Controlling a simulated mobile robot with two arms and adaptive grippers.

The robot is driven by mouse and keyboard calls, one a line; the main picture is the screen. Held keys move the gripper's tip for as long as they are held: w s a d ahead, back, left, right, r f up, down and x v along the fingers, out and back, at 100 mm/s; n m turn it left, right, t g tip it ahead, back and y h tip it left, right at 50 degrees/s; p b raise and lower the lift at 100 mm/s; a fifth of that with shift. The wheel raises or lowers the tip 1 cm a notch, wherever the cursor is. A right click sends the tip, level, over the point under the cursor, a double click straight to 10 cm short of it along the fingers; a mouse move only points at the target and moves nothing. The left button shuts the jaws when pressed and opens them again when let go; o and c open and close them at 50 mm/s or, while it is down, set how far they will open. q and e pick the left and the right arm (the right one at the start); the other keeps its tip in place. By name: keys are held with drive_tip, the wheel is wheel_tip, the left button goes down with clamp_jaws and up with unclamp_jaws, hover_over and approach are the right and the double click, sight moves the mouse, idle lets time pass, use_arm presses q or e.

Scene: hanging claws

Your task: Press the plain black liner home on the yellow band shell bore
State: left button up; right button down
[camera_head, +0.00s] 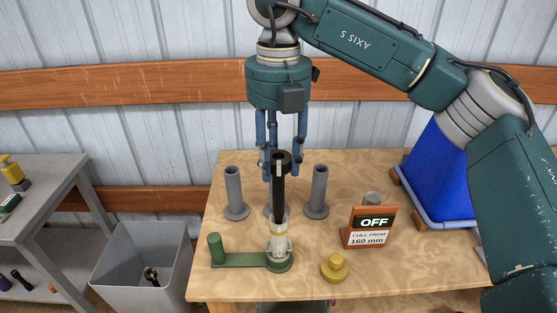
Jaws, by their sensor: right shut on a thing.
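My right gripper (280,165) comes down from above, its blue fingers shut around the collared top of the plain black liner (279,198). The liner hangs upright, and a pale strip shows near its top. Its lower end meets the mouth of the pale shell with the yellow band (279,240); how far it is inside the bore I cannot tell. The shell stands upright in the round end of a green fixture (238,258) on the table. My left gripper is not in view.
Grey flanged posts (234,190) and (318,190) flank the liner on the wooden table (225,285). A grey bin (140,262) is left.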

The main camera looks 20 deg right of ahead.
sight(279, 223)
drive_tip(key=shift+r+p, duration=0.6)
drive_tip(key=shift+r, duration=0.4)
drive_tip(key=shift+f, duration=0.2)
idle(0.7)
drive_tip(key=shift+f+b, duration=6)
drive_tip(key=shift+f, duration=1.5)
drive_tip(key=c, duration=1.1)
unclamp_jaws()
drive_tip(key=shift+s, duration=0.1)
